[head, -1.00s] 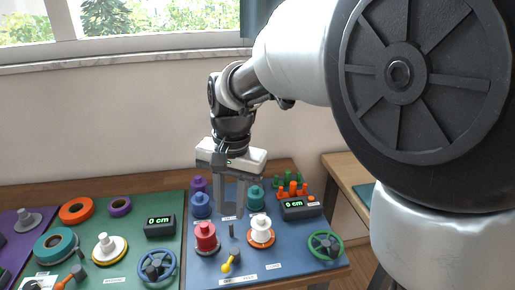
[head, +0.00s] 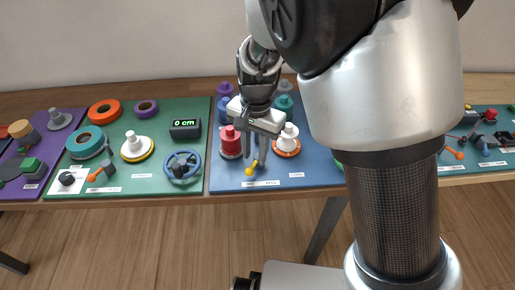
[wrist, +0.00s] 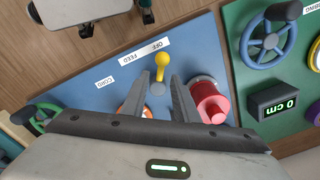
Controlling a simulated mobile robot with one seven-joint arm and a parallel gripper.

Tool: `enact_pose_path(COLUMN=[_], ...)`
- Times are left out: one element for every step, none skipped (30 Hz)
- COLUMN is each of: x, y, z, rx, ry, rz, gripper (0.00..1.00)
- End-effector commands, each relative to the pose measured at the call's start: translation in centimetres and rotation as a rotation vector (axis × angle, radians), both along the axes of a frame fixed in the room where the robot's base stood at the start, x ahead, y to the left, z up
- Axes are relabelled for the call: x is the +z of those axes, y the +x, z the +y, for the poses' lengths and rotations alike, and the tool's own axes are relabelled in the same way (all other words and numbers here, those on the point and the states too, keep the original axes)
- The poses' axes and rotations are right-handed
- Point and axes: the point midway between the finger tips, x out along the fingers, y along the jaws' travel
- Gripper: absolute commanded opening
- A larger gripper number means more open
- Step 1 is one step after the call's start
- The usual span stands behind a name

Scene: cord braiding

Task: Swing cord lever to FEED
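The cord lever (wrist: 161,67) has a yellow knob and a grey pivot on the blue board. In the head view its yellow knob (head: 250,171) sits near the board's front edge. In the wrist view the knob points toward the OFF end of the white OFF/FEED label (wrist: 145,52). My gripper (wrist: 161,77) is open, its two grey fingers apart with the lever's pivot showing between them. In the head view my gripper (head: 255,152) is low over the lever. I cannot tell whether a finger touches it.
A red spool (head: 231,142) and a white spool (head: 288,139) stand close on either side of my gripper. The green board (head: 140,187) to the left holds a blue handwheel (head: 182,166) and a display. My arm hides the blue board's right part.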

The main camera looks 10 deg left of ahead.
Motion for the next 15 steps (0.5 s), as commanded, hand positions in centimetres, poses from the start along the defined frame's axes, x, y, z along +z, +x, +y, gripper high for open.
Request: enact_pose_path(x=[-1.0,-1.4,-1.8,-2.1,-2.3,-2.6,-2.7,-2.8,-2.9,-2.9,-2.9,-2.9,-2.9,-2.9,-2.9], y=[-0.1,0.0,0.0,0.0,0.0,0.0,0.0,0.0,0.0,0.0,0.0,0.0,0.0,0.0,0.0], z=[0.0,0.0,0.0,0.0,0.0,0.0,0.1,0.1,0.1,0.1,0.1,0.1,0.1,0.1,0.1], rx=[0.000,0.000,0.000,0.000,0.000,0.000,0.000,0.000,0.000,0.000,0.000,0.000,0.000,0.000,0.000], ry=[-0.002,-0.001,-0.001,-0.002,-0.001,-0.001,-0.001,-0.001,0.000,0.000,0.000,0.001,0.001,0.001,0.001], rz=[0.003,0.003,0.001,0.002,0.003,0.003,0.001,0.001,0.001,0.001,0.000,0.000,0.000,0.000,0.000], gripper=[0.27,0.27,0.27,0.27,0.27,0.27,0.27,0.27,0.27,0.27,0.27,0.27,0.27,0.27,0.27])
